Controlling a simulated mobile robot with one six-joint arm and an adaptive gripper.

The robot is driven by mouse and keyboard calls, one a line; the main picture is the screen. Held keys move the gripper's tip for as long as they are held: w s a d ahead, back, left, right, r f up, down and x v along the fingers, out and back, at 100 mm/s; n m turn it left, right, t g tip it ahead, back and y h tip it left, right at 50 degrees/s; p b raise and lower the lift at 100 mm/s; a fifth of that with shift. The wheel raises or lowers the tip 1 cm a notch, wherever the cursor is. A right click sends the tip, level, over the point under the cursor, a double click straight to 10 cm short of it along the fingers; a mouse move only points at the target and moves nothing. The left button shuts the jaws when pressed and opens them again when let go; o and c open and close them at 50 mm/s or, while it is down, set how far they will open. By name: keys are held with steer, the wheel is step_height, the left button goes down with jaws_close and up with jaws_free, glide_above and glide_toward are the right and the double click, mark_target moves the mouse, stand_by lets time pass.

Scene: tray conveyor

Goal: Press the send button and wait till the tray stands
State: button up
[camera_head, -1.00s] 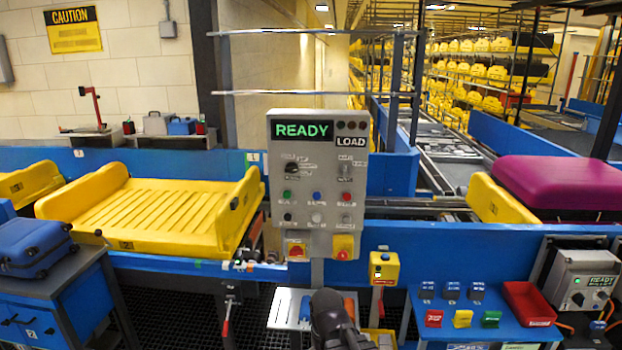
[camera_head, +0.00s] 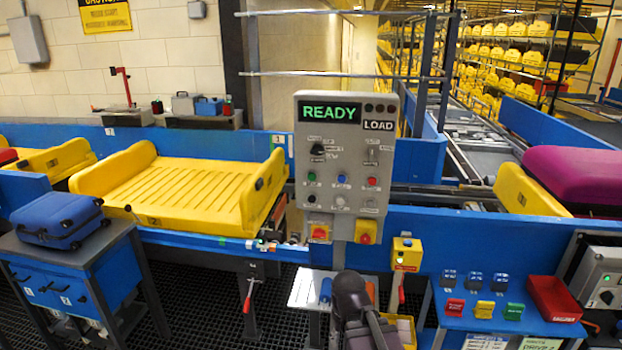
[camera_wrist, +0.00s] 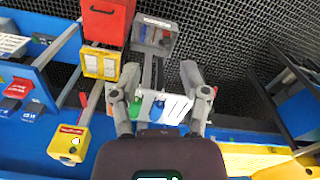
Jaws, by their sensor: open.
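The grey control panel (camera_head: 350,160) stands upright in the middle of the head view. Its display reads READY, with LOAD beside it. Below are a green button (camera_head: 312,176), a blue button (camera_head: 342,178), a red button (camera_head: 372,182) and a lower row of buttons. Their labels are too small to read, so I cannot tell which is send. An empty yellow tray (camera_head: 185,197) sits on the conveyor left of the panel. My gripper (camera_wrist: 158,80) is open in the wrist view, with nothing held between its fingers. In the head view my dark arm is below the panel.
A yellow box with a button (camera_head: 406,255) is right of the panel post. A blue suitcase (camera_head: 58,220) lies on a cart at left. A purple suitcase (camera_head: 575,178) rides a tray at right.

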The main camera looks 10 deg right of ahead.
jaws_close()
stand_by(1.1)
